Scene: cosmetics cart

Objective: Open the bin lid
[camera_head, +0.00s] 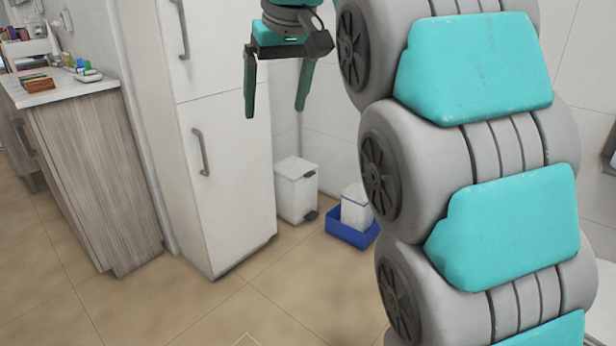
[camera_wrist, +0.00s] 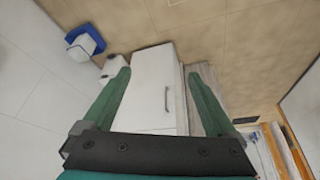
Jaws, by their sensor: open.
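A white pedal bin (camera_head: 296,192) stands on the floor in the corner, right of the tall white cabinet. Its lid (camera_head: 295,168) looks shut, and a dark pedal (camera_head: 311,215) shows at its base. My gripper (camera_head: 275,110) is open and empty, high above the floor in front of the cabinet and up and left of the bin. In the wrist view my gripper (camera_wrist: 158,73) has its fingers spread, with the cabinet between them. The bin (camera_wrist: 113,66) shows small near the left fingertip, partly hidden by that finger.
The tall white cabinet (camera_head: 225,150) with grey handles stands beside the bin. A blue tray (camera_head: 345,229) holding a white container (camera_head: 356,207) is right of it. A wooden counter (camera_head: 90,170) with small items is at left. The tiled floor in front is clear.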

